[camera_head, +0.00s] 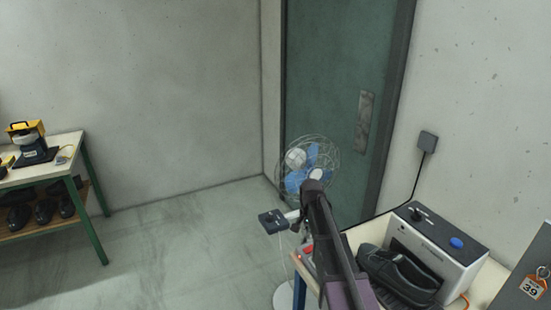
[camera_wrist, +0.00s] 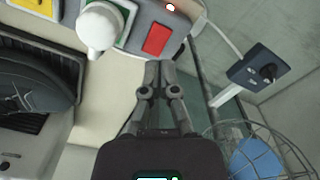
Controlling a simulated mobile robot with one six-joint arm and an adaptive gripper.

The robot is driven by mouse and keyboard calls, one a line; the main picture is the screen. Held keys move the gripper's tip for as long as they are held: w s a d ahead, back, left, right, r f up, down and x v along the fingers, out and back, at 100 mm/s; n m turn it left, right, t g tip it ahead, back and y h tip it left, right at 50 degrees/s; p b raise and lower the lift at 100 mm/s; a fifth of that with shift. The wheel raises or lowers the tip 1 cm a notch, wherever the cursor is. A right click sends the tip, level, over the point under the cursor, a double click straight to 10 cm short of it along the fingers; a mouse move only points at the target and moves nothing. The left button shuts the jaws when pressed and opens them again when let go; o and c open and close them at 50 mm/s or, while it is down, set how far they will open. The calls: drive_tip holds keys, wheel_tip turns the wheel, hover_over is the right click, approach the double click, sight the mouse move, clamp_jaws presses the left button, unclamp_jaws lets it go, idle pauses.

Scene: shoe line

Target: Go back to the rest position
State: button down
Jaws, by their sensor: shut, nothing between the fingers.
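My gripper (camera_wrist: 158,68) shows in the wrist view with its two fingers together and nothing between them. It hangs over the table's edge, just below a grey control panel (camera_wrist: 182,28) with a red rectangular button (camera_wrist: 157,39) and a white knob (camera_wrist: 97,30) on a green plate. I cannot tell whether the fingertips touch the panel. In the head view my arm covers the gripper and part of the panel.
A black shoe (camera_head: 396,268) sits at a grey machine (camera_head: 440,256) with a blue button. A caged fan (camera_head: 307,166) and a dark switch box (camera_head: 272,221) stand beside the table. Another table (camera_head: 75,142) is at far left. The floor between is clear.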

drive_tip(key=s+n, duration=0.7)
drive_tip(key=s, duration=1.4)
drive_tip(key=shift+a, duration=0.15)
idle(1.2)
